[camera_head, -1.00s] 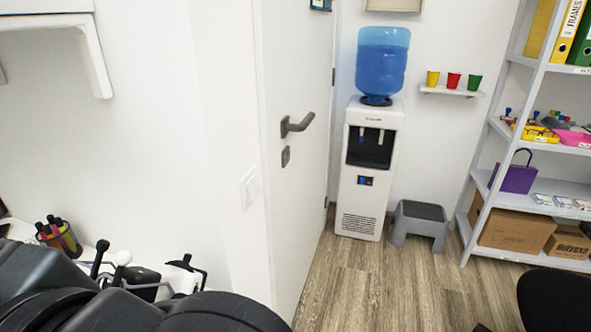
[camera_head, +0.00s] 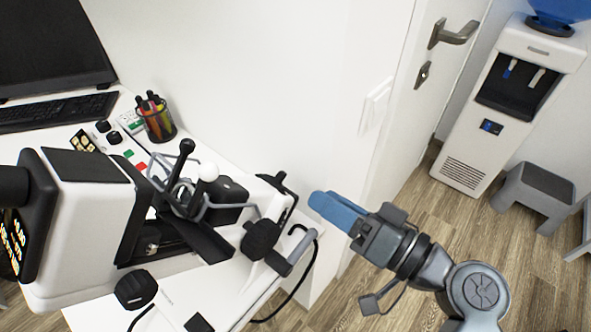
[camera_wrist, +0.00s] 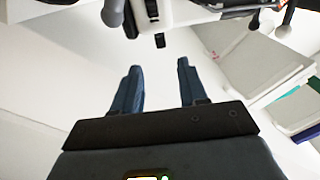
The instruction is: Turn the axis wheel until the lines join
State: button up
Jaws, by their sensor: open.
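A white and black eye-test instrument (camera_head: 85,200) stands on the white table at the left in the head view. It has a black knob (camera_head: 135,290) low at its front and another black knob (camera_head: 262,240) at its right end; I cannot tell which is the axis wheel. The lines are not readable. My gripper (camera_head: 330,208) has blue fingers and is right of the instrument, apart from it. In the wrist view the fingers (camera_wrist: 158,85) are spread with nothing between them, and part of the instrument (camera_wrist: 180,12) shows beyond them at the top.
A pen cup (camera_head: 155,118), a keyboard (camera_head: 55,112) and a monitor (camera_head: 50,45) are at the back of the table (camera_head: 95,318). A black cable hangs off its right end. A door (camera_head: 425,60), water cooler (camera_head: 520,90) and grey step stool (camera_head: 535,195) stand to the right.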

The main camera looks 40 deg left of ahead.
aim_at(286, 175)
jog(key=a, duration=0.5)
jog(key=a+p, duration=0.1)
jog(key=a, duration=0.1)
jog(key=shift+w+a+r, duration=0.1)
jog(key=shift+w+a, duration=0.1)
jog(key=shift+w, duration=0.05)
jog(key=shift+c, duration=0.3)
grip_shut()
